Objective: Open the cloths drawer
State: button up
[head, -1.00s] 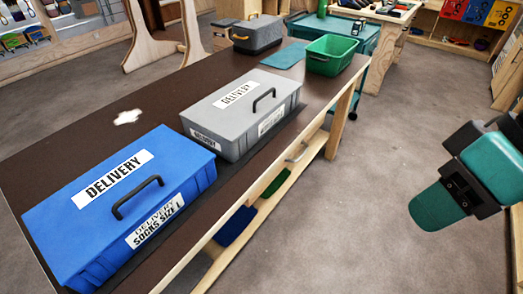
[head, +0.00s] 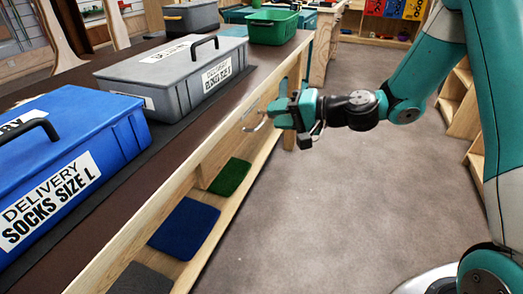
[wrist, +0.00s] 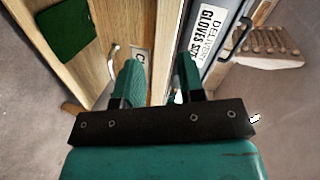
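The cloths drawer sits under the workbench top, its wooden front partly hidden by my gripper in the head view. Its metal bar handle (head: 258,124) stands out from the front and also shows in the wrist view (wrist: 113,58). A white label (wrist: 140,62) beside the handle shows only a letter "C"; the rest is hidden. The drawer looks shut. My gripper (head: 283,108) is in front of the bench side, close to the handle.
A blue box (head: 75,165) and a grey box (head: 175,75) marked delivery stand on the bench top, with a green bin (head: 272,28) beyond. Green (head: 231,176) and blue (head: 184,227) mats lie on the lower shelf. The floor right of the bench is clear.

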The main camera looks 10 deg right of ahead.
jog(key=w+d+f+m+t+h+b, duration=0.1)
jog(key=w+d+f+m+t+b, duration=0.15)
jog(key=d+f, duration=0.3)
jog(key=w+d+f+m+t+h+b, duration=0.2)
jog(key=w+d+f+m+t, duration=0.15)
jog(key=f, duration=0.35)
jog(key=m+b, duration=0.1)
send_near(262, 122)
jog(key=shift+g, duration=0.3)
jog(key=x, duration=1)
jog(key=shift+w+f, duration=0.1)
jog(key=shift+w, duration=0.1)
jog(key=shift+d, duration=0.1)
grip_shut()
